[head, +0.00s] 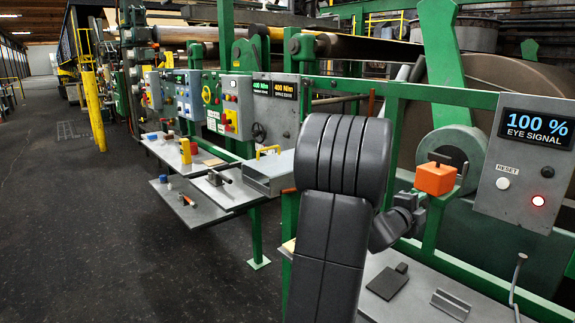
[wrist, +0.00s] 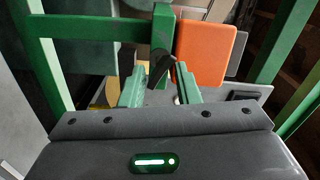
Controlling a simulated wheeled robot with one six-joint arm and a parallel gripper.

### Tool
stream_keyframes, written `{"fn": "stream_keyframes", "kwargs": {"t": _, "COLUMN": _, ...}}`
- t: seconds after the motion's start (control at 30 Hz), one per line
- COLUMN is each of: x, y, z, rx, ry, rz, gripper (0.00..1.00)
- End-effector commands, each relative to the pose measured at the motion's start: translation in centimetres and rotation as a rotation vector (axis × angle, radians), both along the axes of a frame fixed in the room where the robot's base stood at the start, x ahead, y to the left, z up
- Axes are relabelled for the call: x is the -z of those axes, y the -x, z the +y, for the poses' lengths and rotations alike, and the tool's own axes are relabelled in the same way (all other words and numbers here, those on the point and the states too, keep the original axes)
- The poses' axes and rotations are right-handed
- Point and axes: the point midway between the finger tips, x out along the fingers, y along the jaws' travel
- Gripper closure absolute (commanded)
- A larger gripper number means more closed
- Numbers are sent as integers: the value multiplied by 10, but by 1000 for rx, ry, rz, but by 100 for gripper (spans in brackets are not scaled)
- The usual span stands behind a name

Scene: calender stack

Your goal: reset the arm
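My gripper (head: 408,212) is at the green frame, just left of and below an orange block (head: 435,179), and partly hidden by my arm in the head view. In the wrist view, my gripper (wrist: 160,82) has its two pale green fingers apart. A dark piece (wrist: 160,68) shows at the gap between the tips, in front of a green post (wrist: 162,25). I cannot tell whether the fingers touch it. The orange block (wrist: 210,52) is beyond the right finger. No object is clearly held.
A shelf below holds a dark plate (head: 387,282) and a metal bracket (head: 451,304). Open floor (head: 90,230) lies left.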

Motion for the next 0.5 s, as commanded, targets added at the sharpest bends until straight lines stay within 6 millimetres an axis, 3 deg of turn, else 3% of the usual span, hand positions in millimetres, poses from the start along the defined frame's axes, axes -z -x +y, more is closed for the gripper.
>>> {"fn": "stream_keyframes", "kwargs": {"t": 0.5, "x": -3, "y": 0, "z": 0, "rx": 1, "ry": 115, "rz": 131, "gripper": 71}}
